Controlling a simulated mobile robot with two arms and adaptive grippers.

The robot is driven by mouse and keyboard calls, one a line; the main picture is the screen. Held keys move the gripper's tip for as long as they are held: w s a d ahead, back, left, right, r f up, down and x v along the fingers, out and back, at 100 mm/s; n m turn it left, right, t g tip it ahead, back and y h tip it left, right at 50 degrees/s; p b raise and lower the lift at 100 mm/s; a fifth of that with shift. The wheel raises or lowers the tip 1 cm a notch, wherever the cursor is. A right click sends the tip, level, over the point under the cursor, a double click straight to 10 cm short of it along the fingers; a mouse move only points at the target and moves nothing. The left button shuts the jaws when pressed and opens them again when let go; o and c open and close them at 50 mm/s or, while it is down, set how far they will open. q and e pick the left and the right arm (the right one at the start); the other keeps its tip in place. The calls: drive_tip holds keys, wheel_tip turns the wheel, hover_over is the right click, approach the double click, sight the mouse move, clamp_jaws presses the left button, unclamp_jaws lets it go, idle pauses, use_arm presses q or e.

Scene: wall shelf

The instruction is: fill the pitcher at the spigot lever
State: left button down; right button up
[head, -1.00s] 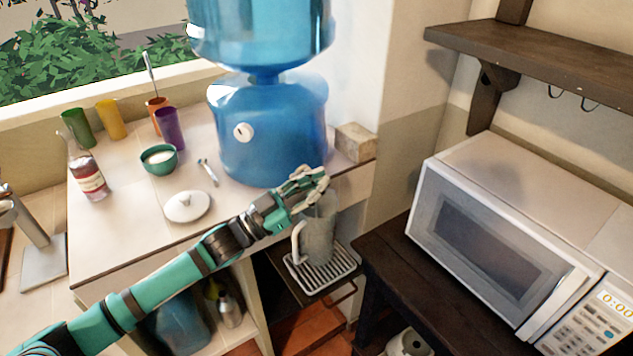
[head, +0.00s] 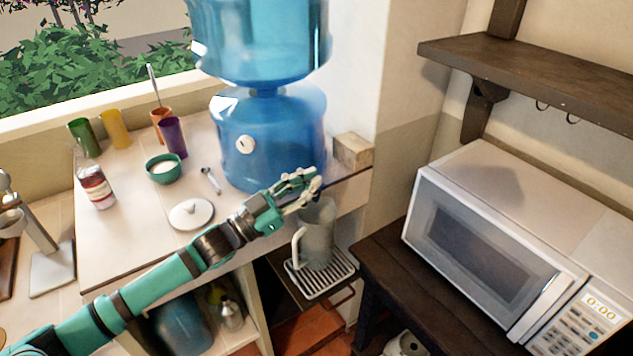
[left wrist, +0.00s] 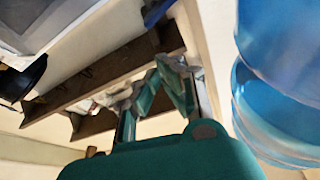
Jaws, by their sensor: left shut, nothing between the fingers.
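A grey-green pitcher (head: 318,246) with a pale handle on its left stands upright on a slatted drip tray (head: 318,281) below the counter edge. The blue water dispenser (head: 268,150) stands on the counter behind it and also fills the right of the left wrist view (left wrist: 282,70). My left gripper (head: 312,184) is shut and empty, above the pitcher's mouth and in front of the dispenser's lower right side. In the left wrist view its fingers (left wrist: 168,72) come together. The spigot lever cannot be made out, perhaps hidden by the gripper. The water level inside the pitcher cannot be seen.
A white lid (head: 191,214), a green bowl (head: 164,169), several cups and a bottle (head: 96,186) stand on the counter. A wooden block (head: 352,150) sits right of the dispenser. A microwave (head: 490,250) and a wall shelf (head: 540,75) are at the right.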

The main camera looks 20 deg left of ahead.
use_arm(q)
drive_tip(key=b+v, duration=0.2)
drive_tip(key=v, duration=0.6)
drive_tip(key=shift+f, duration=0.2)
drive_tip(key=shift+w, duration=0.1)
idle(0.3)
drive_tip(key=shift+a, duration=0.1)
idle(0.3)
